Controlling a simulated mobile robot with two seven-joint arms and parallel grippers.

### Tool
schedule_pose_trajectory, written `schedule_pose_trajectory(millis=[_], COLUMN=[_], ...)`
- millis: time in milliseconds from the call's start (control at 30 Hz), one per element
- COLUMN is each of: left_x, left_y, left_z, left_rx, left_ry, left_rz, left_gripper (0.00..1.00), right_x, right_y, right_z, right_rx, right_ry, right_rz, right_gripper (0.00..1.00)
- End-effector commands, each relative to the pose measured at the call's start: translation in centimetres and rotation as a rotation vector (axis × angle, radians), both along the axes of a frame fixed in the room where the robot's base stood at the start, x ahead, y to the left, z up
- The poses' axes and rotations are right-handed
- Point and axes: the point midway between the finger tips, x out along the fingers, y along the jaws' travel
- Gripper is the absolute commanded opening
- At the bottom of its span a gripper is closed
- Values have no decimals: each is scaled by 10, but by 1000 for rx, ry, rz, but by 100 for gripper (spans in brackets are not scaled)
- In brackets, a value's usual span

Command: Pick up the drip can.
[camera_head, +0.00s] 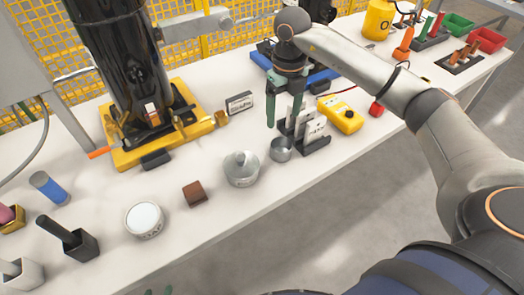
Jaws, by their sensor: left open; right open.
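No thing is marked as the drip can, and I cannot tell for certain which one it is. A small open silver cup (281,149) stands beside the dark card rack. A larger round silver can (242,170) with a raised knob-like top stands to its left. My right gripper (284,117) points down with its green fingers apart and nothing between them. It appears above and behind the silver cup, near the rack.
A dark card rack (303,137) and a yellow meter (341,114) stand right of the cup. A brown block (195,194) and a white-topped round tin (144,220) stand to the left. A black cylinder on a yellow base (125,158) stands behind. The table's front strip is clear.

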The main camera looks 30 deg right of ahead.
Motion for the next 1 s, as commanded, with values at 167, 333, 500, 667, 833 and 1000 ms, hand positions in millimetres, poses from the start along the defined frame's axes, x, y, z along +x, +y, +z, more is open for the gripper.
schedule_pose_trajectory(millis=[167, 333, 500, 667, 833, 1000], left_x=[0, 0, 2, 3, 3, 3], left_y=[-2, -3, -4, -4, -4, -5], left_z=[-2, -4, -3, -2, -3, -4], left_rx=[-2, -2, -3, -4, -5, -5], left_ry=[1, 3, 0, -3, -2, 0], left_rz=[-2, -5, -7, -8, -7, -8], left_gripper=[50, 50, 50, 50, 50, 50], right_x=[-2, -1, -1, -1, -3, -2], right_y=[-4, -3, -2, -1, 2, 1], right_z=[-25, -55, -70, -80, -105, -123], right_rx=[-15, -12, -11, -10, -10, -9], right_ry=[8, 6, 2, 4, 6, 3], right_rz=[-6, -5, -4, -3, -2, -3], right_gripper=[80, 80, 80, 80, 80, 80])
